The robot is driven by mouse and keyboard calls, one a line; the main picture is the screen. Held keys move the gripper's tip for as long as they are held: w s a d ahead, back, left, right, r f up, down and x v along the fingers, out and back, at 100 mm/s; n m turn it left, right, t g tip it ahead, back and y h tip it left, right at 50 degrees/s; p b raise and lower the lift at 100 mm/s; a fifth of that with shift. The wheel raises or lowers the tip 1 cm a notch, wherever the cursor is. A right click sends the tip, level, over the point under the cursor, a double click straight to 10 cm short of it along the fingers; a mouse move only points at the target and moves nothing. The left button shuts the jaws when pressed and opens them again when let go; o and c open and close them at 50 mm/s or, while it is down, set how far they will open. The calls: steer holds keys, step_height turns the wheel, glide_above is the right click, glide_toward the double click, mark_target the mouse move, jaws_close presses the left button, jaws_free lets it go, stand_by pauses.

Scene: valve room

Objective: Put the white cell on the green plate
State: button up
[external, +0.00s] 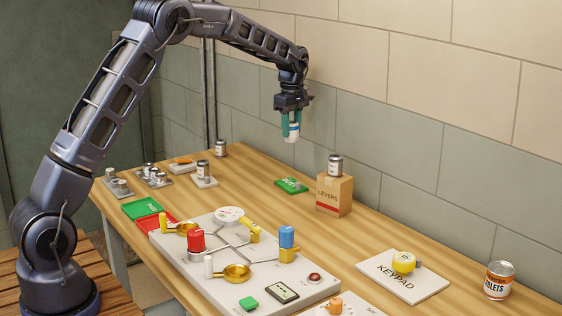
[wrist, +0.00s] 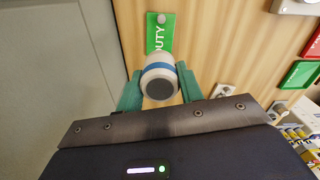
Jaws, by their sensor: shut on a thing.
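My gripper (external: 291,134) is shut on the white cell (external: 292,128), a white cylinder with a blue band, and holds it in the air near the wall. In the wrist view the cell (wrist: 159,70) sits between the teal fingers of my gripper (wrist: 160,80), its dark round end facing the camera. A green plate lettered DUTY (external: 291,185) lies on the table below the cell; it also shows just beyond the cell in the wrist view (wrist: 160,30). Another green plate (external: 141,208) lies beside a red plate (external: 152,224) at the left table edge.
A LEVERS box (external: 333,195) with a small can (external: 335,165) on top stands right of the DUTY plate. A white panel (external: 200,262) with valves and levers fills the front. Table around the DUTY plate's left is clear.

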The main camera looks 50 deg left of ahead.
step_height(320, 180, down, 14)
stand_by(0.6)
steer(key=shift+f, duration=0.1)
steer(key=o, duration=1)
